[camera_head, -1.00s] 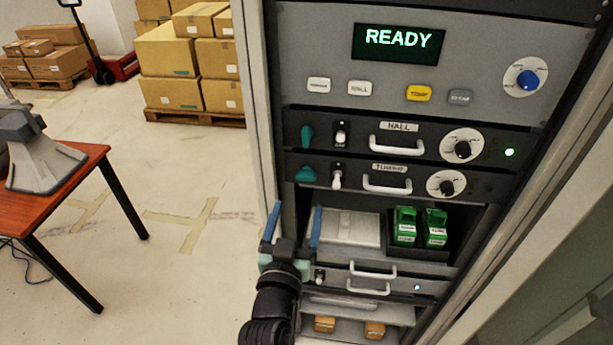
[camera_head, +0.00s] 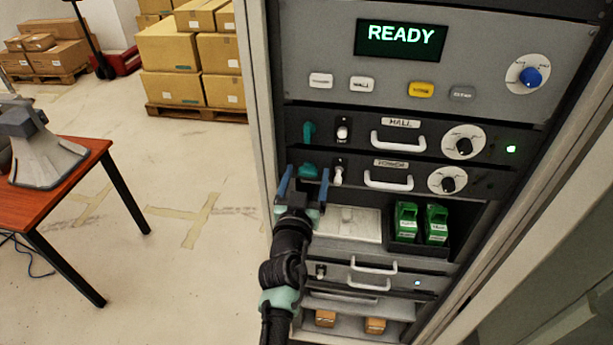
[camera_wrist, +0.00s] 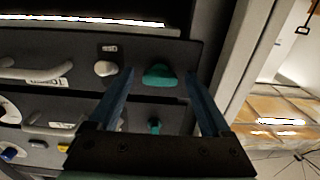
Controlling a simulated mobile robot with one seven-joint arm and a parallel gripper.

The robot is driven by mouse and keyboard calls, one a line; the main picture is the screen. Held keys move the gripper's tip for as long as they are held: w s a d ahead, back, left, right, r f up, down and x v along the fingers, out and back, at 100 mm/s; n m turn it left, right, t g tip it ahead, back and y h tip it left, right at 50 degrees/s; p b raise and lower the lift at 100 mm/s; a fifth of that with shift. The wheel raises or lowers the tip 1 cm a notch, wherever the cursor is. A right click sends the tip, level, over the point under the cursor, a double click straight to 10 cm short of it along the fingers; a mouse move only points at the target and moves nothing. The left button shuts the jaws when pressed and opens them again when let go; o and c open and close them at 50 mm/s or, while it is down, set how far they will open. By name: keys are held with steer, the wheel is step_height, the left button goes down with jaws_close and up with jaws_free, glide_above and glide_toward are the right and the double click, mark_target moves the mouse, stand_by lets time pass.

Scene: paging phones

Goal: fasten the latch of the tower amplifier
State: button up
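The tower amplifier (camera_head: 362,176) is the second dark unit down in the rack, with a white handle and a blurred label. Its teal latch (camera_head: 308,170) at the left end lies roughly sideways. In the wrist view, which looks upside down, this latch (camera_wrist: 159,75) appears between my two blue fingers. My gripper (camera_head: 306,182) is open and empty in front of the amplifier's left end. I cannot tell whether the fingers touch the latch. A white switch (camera_head: 338,174) sits just right of the right finger.
The hall amplifier (camera_head: 366,131) is directly above, its teal latch (camera_head: 309,131) upright. The rack's frame post (camera_head: 259,110) stands close on the left. Below are a shelf with green modules (camera_head: 436,224) and another handled unit (camera_head: 385,276). Open floor and a table (camera_head: 75,165) lie left.

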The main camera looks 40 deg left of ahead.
jaws_close()
steer(key=shift+n, duration=0.3)
steer(key=n, duration=0.4)
steer(key=shift+f+b, duration=0.1)
steer(key=shift+b, duration=0.3)
steer(key=n, duration=1.3)
steer(key=shift+n, duration=0.3)
